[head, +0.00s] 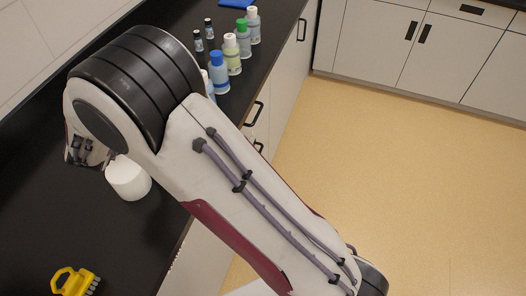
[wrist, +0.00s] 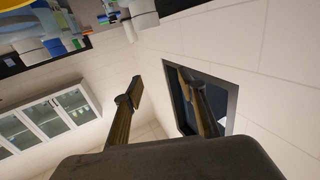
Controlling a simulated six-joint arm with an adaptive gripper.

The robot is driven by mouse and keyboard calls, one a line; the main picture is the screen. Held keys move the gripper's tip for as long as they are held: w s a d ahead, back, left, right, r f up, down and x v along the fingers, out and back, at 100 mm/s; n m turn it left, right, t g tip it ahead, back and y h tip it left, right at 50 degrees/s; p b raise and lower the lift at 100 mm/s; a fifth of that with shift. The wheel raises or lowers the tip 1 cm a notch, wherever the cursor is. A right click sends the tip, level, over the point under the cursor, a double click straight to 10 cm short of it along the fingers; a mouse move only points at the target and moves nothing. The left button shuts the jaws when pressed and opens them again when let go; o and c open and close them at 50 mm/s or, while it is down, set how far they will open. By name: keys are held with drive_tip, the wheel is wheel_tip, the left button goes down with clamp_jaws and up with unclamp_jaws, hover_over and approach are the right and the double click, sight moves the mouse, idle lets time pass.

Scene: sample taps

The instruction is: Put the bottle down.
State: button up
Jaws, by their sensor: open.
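My gripper (wrist: 160,82) is open in the wrist view, with its two fingers apart and nothing between them. In the head view my arm hides most of the gripper. Several capped bottles stand upright in a row on the black counter, among them a blue-capped bottle (head: 219,75), a yellow-green bottle (head: 232,56), a green-capped bottle (head: 243,40) and a white-capped bottle (head: 253,25). Another bottle beside the blue-capped one is partly hidden by my arm. I cannot tell which bottle the task means. None is in my gripper.
The black counter (head: 30,215) has bare room at the left. Small dark-capped vials (head: 198,41) stand near the bottles. A yellow brush-like tool (head: 75,281) lies at the front. A blue item (head: 237,3) lies at the back. White glass-door cabinets (wrist: 45,120) show in the wrist view.

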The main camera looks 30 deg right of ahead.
wheel_tip(320, 180, up, 7)
drive_tip(key=s+d+n+y, duration=0.1)
drive_tip(key=d+n+y, duration=0.1)
drive_tip(key=y, duration=0.3)
drive_tip(key=s+d+r+n+g+y, duration=0.1)
drive_tip(key=s+r+g+y, duration=0.1)
drive_tip(key=s, duration=0.3)
drive_tip(key=s+d+r+n+g+y, duration=0.1)
drive_tip(key=s+d+y, duration=0.1)
drive_tip(key=s, duration=0.3)
drive_tip(key=s+d+f+g+h, duration=0.1)
drive_tip(key=s+d, duration=0.4)
drive_tip(key=s, duration=0.6)
drive_tip(key=s+d+f+g+h, duration=0.1)
drive_tip(key=s+d+f+g, duration=0.3)
drive_tip(key=s, duration=0.7)
drive_tip(key=s+d+f+g+h, duration=0.1)
drive_tip(key=s+d+f+g, duration=0.2)
drive_tip(key=s+d, duration=0.3)
drive_tip(key=s+f, duration=0.1)
drive_tip(key=s, duration=0.4)
drive_tip(key=shift+f, duration=0.3)
